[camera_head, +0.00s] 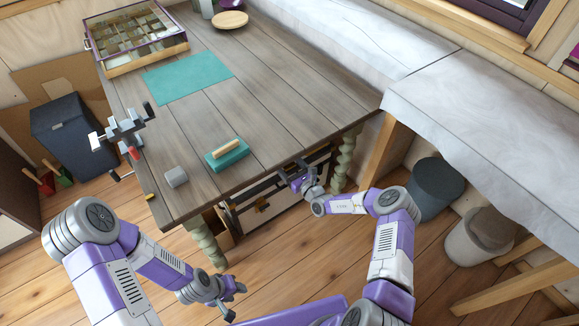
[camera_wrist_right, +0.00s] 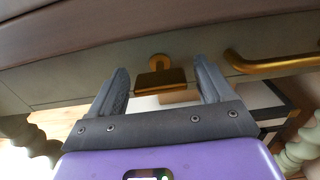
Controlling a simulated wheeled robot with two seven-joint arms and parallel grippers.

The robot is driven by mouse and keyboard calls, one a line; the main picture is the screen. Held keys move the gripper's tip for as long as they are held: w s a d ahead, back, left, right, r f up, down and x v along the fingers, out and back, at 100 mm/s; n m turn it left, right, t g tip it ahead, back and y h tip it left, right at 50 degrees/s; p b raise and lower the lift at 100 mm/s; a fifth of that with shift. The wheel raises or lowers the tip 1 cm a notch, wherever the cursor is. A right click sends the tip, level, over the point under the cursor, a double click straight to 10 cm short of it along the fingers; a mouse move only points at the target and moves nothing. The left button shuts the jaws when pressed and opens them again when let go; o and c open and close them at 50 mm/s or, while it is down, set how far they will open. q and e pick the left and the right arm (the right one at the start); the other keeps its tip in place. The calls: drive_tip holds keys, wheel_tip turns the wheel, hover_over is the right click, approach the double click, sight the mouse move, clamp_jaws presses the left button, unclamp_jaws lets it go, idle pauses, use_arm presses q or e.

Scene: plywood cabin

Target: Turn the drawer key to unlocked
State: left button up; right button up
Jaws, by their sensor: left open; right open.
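The brass drawer key (camera_wrist_right: 162,79) shows in the right wrist view. Its flat, wide bow sits just below a round brass plate (camera_wrist_right: 158,61) on the grey-green drawer front (camera_wrist_right: 60,86). My right gripper (camera_wrist_right: 163,86) is open, with one dark finger on each side of the key and a visible gap to both. In the head view my right gripper (camera_head: 298,179) is at the drawer front under the table's edge, and I cannot make out the key there. My left gripper (camera_head: 236,303) is open and empty, low over the floor in front of the table.
A brass drawer handle (camera_wrist_right: 268,65) is right of the key. The wooden table (camera_head: 275,98) bears a teal block (camera_head: 227,158), a grey block (camera_head: 176,177), a teal mat (camera_head: 188,77) and a compartment box (camera_head: 150,66). A vise (camera_head: 124,131) is on its left edge. Bins (camera_head: 436,186) stand right.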

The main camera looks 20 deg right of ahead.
drive_tip(key=c, duration=1)
drive_tip(key=shift+r+n+p, duration=0.1)
drive_tip(key=shift+n+p, duration=1.35)
drive_tip(key=shift+n, duration=0.05)
drive_tip(key=shift+c, duration=0.2)
drive_tip(key=n+p, duration=0.3)
drive_tip(key=n, duration=0.1)
drive_tip(key=n+p, duration=0.2)
drive_tip(key=n, duration=0.3)
drive_tip(key=shift+n+p, duration=1.55)
drive_tip(key=shift+n, duration=1.45)
drive_tip(key=o, duration=1)
drive_tip(key=shift+o, duration=0.2)
drive_tip(key=shift+s, duration=0.1)
